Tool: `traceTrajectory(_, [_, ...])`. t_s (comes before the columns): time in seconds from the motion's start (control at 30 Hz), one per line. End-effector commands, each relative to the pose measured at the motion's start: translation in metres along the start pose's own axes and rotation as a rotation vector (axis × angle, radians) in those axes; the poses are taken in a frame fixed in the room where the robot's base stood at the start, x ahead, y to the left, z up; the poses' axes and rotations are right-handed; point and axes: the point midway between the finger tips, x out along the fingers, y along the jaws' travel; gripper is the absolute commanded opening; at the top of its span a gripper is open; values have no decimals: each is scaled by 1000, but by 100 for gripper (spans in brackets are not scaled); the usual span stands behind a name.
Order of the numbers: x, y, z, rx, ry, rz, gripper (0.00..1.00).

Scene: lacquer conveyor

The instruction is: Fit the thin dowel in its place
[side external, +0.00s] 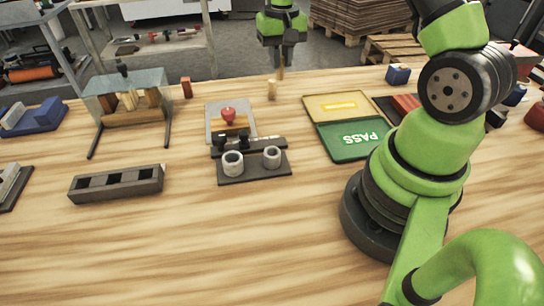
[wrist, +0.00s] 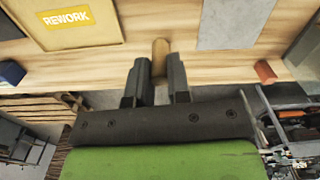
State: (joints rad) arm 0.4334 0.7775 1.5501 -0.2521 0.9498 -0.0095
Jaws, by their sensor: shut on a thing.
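In the side external view my gripper (side external: 282,58) is at the far edge of the table, pointing down. A thin brown piece (side external: 281,73), seemingly the thin dowel, hangs below its fingers. In the wrist view a wooden cylinder (wrist: 161,52) shows between the fingertips of my gripper (wrist: 158,75). A dark base (side external: 255,173) with two grey round sockets stands mid-table.
A grey plate (side external: 214,116) with a red knob lies behind the sockets. A dark slotted block (side external: 118,184) and a clear-topped stand (side external: 150,80) are at left. Yellow and green trays (side external: 352,145) lie at right. The front of the table is clear.

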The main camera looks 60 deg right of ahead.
Motion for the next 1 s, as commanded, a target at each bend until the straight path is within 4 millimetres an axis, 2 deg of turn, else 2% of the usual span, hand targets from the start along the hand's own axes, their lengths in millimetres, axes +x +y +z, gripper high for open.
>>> traceTrajectory(0.07, [-2,-8,8,-9,0,0,0])
traceTrajectory(0.17, [-5,-27,29,-26,-2,0,0])
traceTrajectory(0.33, [-12,-59,87,-60,-1,1,0])
traceTrajectory(0.5, [-16,-73,138,-82,0,-1,0])
traceTrajectory(0.6, [-16,-74,157,-88,1,-1,0])
traceTrajectory(0.73, [-7,-74,168,-90,-3,2,0])
traceTrajectory(1.0, [37,-73,169,-88,-3,4,0])
